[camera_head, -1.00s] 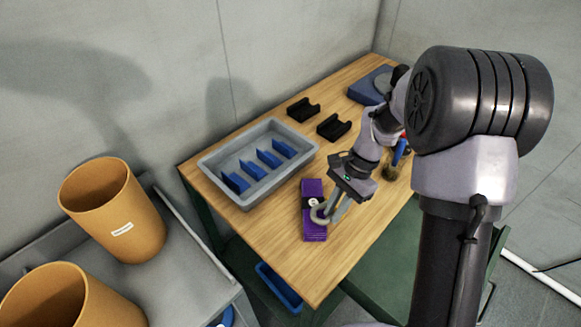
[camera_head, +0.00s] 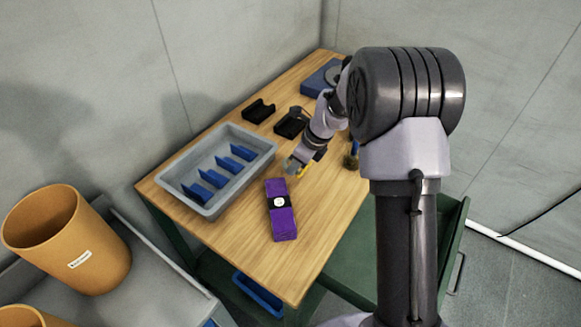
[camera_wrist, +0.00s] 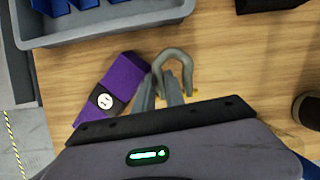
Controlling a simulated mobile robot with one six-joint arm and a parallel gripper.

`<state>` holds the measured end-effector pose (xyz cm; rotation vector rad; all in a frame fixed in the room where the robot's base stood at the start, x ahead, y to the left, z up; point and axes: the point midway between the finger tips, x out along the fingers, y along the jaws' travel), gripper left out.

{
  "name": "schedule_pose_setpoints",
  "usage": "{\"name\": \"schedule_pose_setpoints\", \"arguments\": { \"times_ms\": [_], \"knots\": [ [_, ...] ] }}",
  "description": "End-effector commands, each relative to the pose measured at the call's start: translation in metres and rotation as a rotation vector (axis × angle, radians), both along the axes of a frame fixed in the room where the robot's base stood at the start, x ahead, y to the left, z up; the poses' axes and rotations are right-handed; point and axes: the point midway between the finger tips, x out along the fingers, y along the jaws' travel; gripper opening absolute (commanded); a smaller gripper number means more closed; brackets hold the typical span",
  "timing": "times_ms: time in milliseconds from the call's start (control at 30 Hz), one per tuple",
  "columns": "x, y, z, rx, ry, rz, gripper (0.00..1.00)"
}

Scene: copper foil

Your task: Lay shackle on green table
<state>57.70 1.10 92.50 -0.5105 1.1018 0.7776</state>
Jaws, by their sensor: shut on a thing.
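The grey U-shaped shackle (camera_wrist: 174,58) is between my gripper's fingertips (camera_wrist: 166,88) in the wrist view, its bend pointing away from my palm. A small yellow part shows by the fingers. In the head view the shackle (camera_head: 291,166) is small at the end of my gripper (camera_head: 300,168), over the wooden table. My gripper is shut on it. A green table (camera_head: 448,238) shows low on the right, beside the wooden table and partly hidden behind my arm.
On the wooden table (camera_head: 320,235) lie a purple box (camera_head: 283,222), a grey tray (camera_head: 211,205) with blue dividers, black holders (camera_head: 258,111) and a blue block (camera_head: 318,82). Orange bins (camera_head: 65,240) stand at the left. The front right of the wooden table is clear.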

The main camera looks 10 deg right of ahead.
Motion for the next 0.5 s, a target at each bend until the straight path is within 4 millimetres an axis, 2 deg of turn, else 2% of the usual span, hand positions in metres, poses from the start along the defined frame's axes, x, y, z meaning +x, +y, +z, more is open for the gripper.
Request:
{"name": "schedule_pose_setpoints", "arguments": {
  "times_ms": [100,267,400,500],
  "knots": [
    [0.020,0.002,-0.003,0.001,0.000,0.001,0.00],
    [0.036,0.004,-0.004,0.000,0.000,0.001,0.00],
    [0.036,0.003,-0.036,0.000,0.002,0.001,0.00],
    [0.036,0.003,-0.041,0.000,0.001,0.001,0.00]
  ]
}}
